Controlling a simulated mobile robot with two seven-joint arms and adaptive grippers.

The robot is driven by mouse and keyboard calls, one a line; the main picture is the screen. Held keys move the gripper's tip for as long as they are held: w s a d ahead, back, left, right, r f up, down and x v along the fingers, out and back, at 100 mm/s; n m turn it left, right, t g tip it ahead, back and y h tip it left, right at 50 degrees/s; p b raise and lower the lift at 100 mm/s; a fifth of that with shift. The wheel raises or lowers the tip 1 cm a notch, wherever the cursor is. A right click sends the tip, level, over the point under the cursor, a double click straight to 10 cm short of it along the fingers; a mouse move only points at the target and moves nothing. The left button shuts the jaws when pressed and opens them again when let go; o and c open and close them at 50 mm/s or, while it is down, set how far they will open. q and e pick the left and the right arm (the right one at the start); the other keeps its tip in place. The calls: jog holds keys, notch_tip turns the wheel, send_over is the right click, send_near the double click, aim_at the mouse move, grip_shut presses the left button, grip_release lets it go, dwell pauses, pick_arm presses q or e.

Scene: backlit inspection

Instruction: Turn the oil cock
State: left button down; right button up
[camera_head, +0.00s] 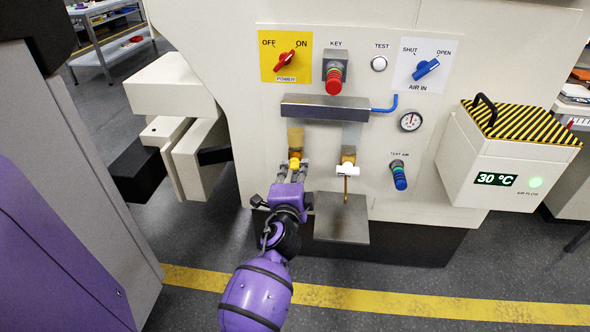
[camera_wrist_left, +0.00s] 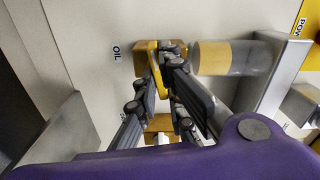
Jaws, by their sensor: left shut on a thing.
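The oil cock has a small yellow handle (camera_head: 294,164) below a sight tube (camera_head: 295,138) holding yellowish oil on the front of a cream machine. In the left wrist view, the yellow handle (camera_wrist_left: 155,76) slants across the brass valve body (camera_wrist_left: 147,49), beside the "OIL" label (camera_wrist_left: 117,53). My left gripper (camera_head: 292,171) comes from below, with its fingers shut around the handle; the wrist view shows the fingers (camera_wrist_left: 160,85) on both sides of it. They hide part of the handle and outlet. My right gripper is not in view.
A second cock with a white handle (camera_head: 347,170) and brass spout is close on the right, above a grey plate (camera_head: 341,222). A metal ledge (camera_head: 325,107) overhangs both tubes. A striped-lid box (camera_head: 505,150) stands right.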

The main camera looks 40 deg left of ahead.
pick_arm(q)
jog(key=shift+m, duration=1.1)
jog(key=shift+f, duration=0.1)
jog(key=c, duration=1.9)
grip_release()
jog(key=shift+o, duration=0.2)
jog(key=v, duration=1.2)
